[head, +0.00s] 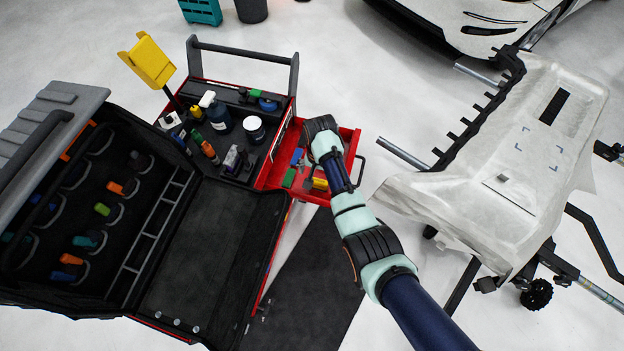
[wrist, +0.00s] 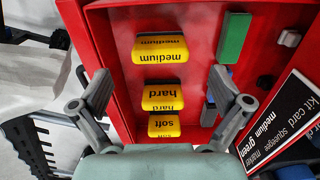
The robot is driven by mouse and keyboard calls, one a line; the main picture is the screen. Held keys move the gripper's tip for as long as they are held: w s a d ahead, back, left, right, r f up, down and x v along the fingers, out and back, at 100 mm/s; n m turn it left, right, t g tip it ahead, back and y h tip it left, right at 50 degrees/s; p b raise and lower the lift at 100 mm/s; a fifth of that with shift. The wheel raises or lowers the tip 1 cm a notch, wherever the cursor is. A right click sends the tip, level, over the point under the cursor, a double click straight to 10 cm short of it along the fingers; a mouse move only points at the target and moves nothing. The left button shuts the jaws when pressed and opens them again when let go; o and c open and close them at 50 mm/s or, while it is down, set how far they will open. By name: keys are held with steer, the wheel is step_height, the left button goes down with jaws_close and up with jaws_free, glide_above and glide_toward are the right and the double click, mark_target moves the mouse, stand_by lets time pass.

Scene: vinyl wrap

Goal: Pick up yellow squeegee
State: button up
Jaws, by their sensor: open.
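Three yellow squeegees with black edges lie in a red drawer (head: 347,136). In the wrist view they are labelled medium (wrist: 160,48), hard (wrist: 163,95) and soft (wrist: 164,125). In the head view a yellow squeegee (head: 320,184) shows beside my arm; the others are hard to make out. My gripper (wrist: 160,75) is open and empty above the drawer, its fingers on either side of the row, with the hard squeegee between them in the picture. The gripper's own lower body hides the area below the soft one. In the head view my arm hides part of the drawer.
A green block (wrist: 233,38) and blue pieces lie right of the squeegees in the wrist view. A black kit card (wrist: 285,125) is at lower right. The red drawer wall is close at left. A tool cart with bottles (head: 218,118) and a white bumper (head: 510,160) flank the drawer.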

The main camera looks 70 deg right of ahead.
mark_target(318, 180)
step_height(318, 180, down, 5)
steer(key=shift+s+f+b, duration=0.1)
steer(key=shift+b, duration=1.1)
steer(key=c, duration=1.2)
